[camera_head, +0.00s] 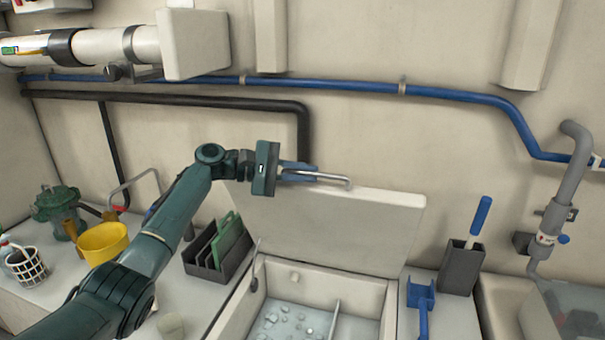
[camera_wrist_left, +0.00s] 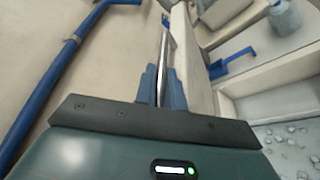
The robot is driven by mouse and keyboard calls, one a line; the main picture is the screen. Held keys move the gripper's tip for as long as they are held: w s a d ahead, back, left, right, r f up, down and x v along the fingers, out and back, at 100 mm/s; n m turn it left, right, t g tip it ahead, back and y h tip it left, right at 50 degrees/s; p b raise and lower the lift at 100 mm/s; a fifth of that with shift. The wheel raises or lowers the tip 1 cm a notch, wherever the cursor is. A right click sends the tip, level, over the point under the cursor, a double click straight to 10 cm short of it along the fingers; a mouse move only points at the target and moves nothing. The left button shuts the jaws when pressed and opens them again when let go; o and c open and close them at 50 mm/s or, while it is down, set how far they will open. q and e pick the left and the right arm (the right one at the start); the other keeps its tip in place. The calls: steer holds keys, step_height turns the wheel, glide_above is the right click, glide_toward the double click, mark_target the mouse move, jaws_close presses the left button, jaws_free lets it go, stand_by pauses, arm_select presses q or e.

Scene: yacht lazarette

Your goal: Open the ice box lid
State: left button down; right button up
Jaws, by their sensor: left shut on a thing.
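The ice box lid (camera_head: 335,235) is a pale panel that stands raised, near upright, at the back of the ice box (camera_head: 381,300). The box is open below it, with ice pieces and a thin divider showing inside. A metal bar handle (camera_head: 335,179) runs along the lid's top edge. My left gripper (camera_head: 298,172) is shut on the handle at its left end. In the left wrist view the blue fingers (camera_wrist_left: 162,88) hold the handle bar (camera_wrist_left: 164,55) between them. My right gripper is out of view.
A dark rack with green boards (camera_head: 217,250) stands left of the box, and a yellow cup (camera_head: 103,242) is farther left. A blue scoop (camera_head: 421,297) and a grey holder (camera_head: 461,268) stand to the right. A blue pipe (camera_head: 320,84) crosses the wall behind the lid.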

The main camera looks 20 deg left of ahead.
arm_select(q)
steer(key=c, duration=1.5)
jaws_free()
steer(key=shift+a, duration=0.1)
steer(key=b+v, duration=0.2)
steer(key=v, duration=1.1)
steer(key=shift+b, duration=0.3)
steer(key=shift+c, duration=0.4)
